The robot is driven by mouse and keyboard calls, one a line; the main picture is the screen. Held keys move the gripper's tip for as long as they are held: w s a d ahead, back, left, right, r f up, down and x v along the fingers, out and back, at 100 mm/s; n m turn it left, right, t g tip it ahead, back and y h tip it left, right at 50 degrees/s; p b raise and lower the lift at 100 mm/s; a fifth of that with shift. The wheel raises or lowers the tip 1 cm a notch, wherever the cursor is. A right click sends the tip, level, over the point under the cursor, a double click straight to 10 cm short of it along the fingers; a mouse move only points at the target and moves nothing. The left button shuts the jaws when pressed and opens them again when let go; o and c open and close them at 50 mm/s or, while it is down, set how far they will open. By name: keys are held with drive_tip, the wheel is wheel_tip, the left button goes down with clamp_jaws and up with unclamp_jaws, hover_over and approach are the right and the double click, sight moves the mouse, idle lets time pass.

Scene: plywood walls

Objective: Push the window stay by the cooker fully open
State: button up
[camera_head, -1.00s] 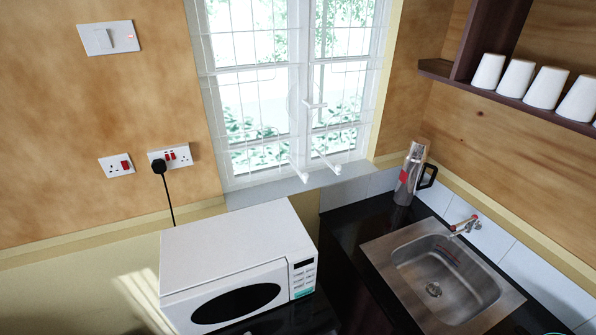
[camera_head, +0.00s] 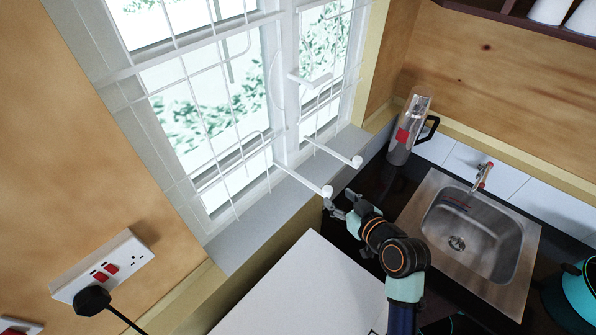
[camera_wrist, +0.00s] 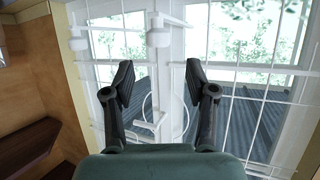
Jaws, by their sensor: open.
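Two white window stays stick out from the sill of the white-framed window. The left stay (camera_head: 305,179) ends in a round knob close to the white oven-like appliance (camera_head: 305,285); the right stay (camera_head: 335,153) points over the dark counter. My gripper (camera_head: 343,205) is open and empty, just right of and below the left stay's knob. I cannot tell whether it touches the knob. In the wrist view, my gripper (camera_wrist: 160,78) shows two spread black fingers, with two white knobbed rods (camera_wrist: 160,36) beyond them at the top.
A flask with a black handle (camera_head: 408,125) stands on the counter behind my arm. A steel sink (camera_head: 475,235) with a tap lies to the right. White bars (camera_head: 190,85) cover the window. A plugged socket (camera_head: 104,266) is on the left wall. A teal item (camera_head: 580,290) is at the right edge.

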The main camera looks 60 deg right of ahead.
sight(329, 190)
drive_tip(key=p+x, duration=0.1)
drive_tip(key=x, duration=0.6)
drive_tip(key=shift+d+f, duration=0.2)
drive_tip(key=shift+c, duration=0.4)
clamp_jaws()
